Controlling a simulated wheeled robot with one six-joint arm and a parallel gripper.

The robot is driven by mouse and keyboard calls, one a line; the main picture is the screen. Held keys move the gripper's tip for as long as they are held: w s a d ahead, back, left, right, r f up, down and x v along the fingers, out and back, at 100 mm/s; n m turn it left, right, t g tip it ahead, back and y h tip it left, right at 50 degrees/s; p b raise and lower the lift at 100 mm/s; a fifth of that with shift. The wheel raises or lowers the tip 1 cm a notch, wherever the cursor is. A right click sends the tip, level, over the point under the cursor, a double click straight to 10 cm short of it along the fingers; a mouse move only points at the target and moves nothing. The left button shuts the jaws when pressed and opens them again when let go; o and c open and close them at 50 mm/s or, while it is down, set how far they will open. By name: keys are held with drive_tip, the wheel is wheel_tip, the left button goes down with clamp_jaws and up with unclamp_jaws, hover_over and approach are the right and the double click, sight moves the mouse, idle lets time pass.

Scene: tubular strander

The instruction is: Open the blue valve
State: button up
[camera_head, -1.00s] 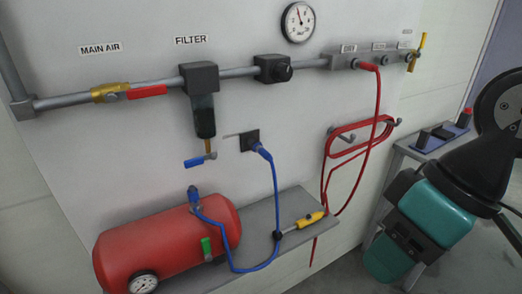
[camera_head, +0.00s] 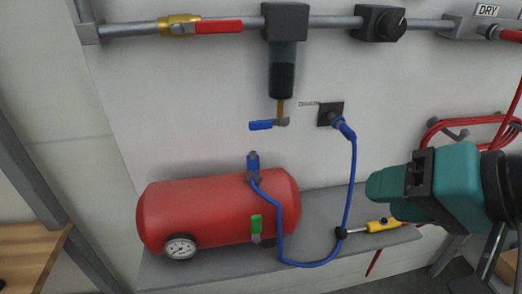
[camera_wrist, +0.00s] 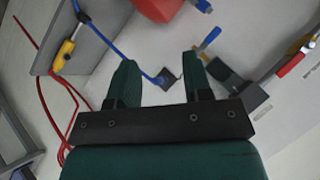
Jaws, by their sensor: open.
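The blue valve (camera_head: 262,125) is a small lever with a blue handle on a brass stem below the grey filter (camera_head: 284,65). Its handle lies roughly level and points left. In the wrist view the blue handle (camera_wrist: 210,38) shows just beyond the right finger, with the filter (camera_wrist: 240,88) beside it. My gripper (camera_wrist: 160,60) is open with nothing between its fingers. In the head view my teal gripper (camera_head: 375,185) is at the right, below and right of the valve and apart from it.
A red tank (camera_head: 190,212) sits on a grey shelf below the valve. A blue hose (camera_head: 352,180) runs from a wall socket (camera_head: 329,114) past a yellow tool (camera_head: 383,225). A red-handled main valve (camera_head: 218,27) is on the pipe above. Red hose hangs at right.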

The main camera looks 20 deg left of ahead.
drive_tip(key=w+a+f+m+t+y+b, duration=0.3)
drive_tip(key=a+m+t+y+b, duration=0.1)
drive_tip(key=a+m+b, duration=0.2)
drive_tip(key=m+t+y+p, duration=0.2)
drive_tip(key=m+p, duration=0.1)
drive_tip(key=p, duration=0.8)
approach(263, 126)
drive_tip(key=x, duration=0.9)
drive_tip(key=shift+w+a, duration=0.15)
drive_tip(key=shift+a, duration=0.15)
clamp_jaws()
